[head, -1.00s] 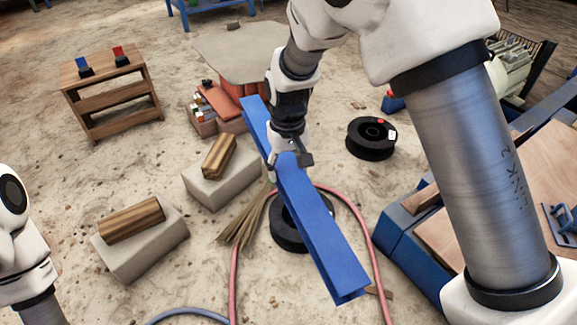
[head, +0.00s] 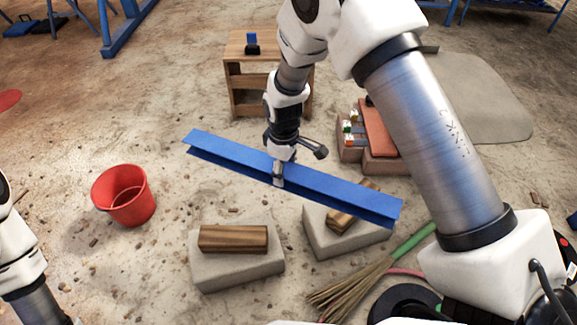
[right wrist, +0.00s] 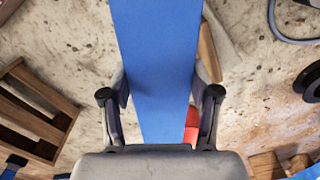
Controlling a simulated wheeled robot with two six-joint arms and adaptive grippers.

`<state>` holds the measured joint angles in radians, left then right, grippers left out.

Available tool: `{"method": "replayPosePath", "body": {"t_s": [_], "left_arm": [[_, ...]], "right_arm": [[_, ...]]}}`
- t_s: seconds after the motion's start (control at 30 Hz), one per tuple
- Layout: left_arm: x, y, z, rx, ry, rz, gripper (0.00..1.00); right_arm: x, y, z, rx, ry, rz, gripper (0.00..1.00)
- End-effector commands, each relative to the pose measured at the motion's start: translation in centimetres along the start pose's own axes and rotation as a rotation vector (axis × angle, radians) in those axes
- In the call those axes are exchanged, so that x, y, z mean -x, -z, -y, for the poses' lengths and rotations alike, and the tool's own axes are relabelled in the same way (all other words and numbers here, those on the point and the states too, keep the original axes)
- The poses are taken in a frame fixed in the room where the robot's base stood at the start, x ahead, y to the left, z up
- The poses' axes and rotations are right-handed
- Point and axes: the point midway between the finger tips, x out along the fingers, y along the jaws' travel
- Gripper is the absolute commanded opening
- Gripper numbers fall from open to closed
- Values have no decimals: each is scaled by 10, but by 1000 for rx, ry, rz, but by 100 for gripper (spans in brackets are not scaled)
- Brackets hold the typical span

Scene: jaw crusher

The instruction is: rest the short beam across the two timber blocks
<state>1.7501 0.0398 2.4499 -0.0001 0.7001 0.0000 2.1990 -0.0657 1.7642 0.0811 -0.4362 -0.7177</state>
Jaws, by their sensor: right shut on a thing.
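The short blue beam (head: 235,163) is held in the air by my right gripper (head: 279,174), which is shut around it near its middle. The beam slopes from upper left to lower right in the head view. In the right wrist view the beam (right wrist: 157,50) runs between the fingers (right wrist: 160,94). One timber block (head: 233,239) lies on the nearer left concrete block (head: 238,268). The other timber block (head: 343,220) lies on the right concrete block (head: 340,244), partly hidden by the beam's right end. My left gripper is out of view.
A red bucket (head: 124,195) stands left of the blocks. A wooden stand (head: 248,82) and a low brick stack (head: 384,160) are behind the beam.

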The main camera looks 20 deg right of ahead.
Motion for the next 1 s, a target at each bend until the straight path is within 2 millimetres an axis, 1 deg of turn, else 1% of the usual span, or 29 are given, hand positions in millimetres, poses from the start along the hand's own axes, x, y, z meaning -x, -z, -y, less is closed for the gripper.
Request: {"method": "replayPosePath", "body": {"t_s": [0.03,0.1,0.2,0.33,0.4,0.5,0.77,0.97,1.0], "left_arm": [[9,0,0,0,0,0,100],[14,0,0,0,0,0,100],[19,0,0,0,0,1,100],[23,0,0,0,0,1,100],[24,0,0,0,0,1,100],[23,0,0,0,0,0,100],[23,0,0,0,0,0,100],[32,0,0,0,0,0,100],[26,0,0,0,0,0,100]], "right_arm": [[-12,-5,-3,107,5,3,0],[-34,-12,-6,274,5,1,0],[-60,-21,-9,480,3,-1,0],[-83,-30,-10,658,2,-4,0],[-89,-32,-11,708,0,-5,0],[-93,-34,-11,736,-1,-6,0],[-93,-33,-11,735,-1,-6,0],[-90,-37,-15,735,0,-8,0],[-96,-37,-15,737,0,-8,0]]}}
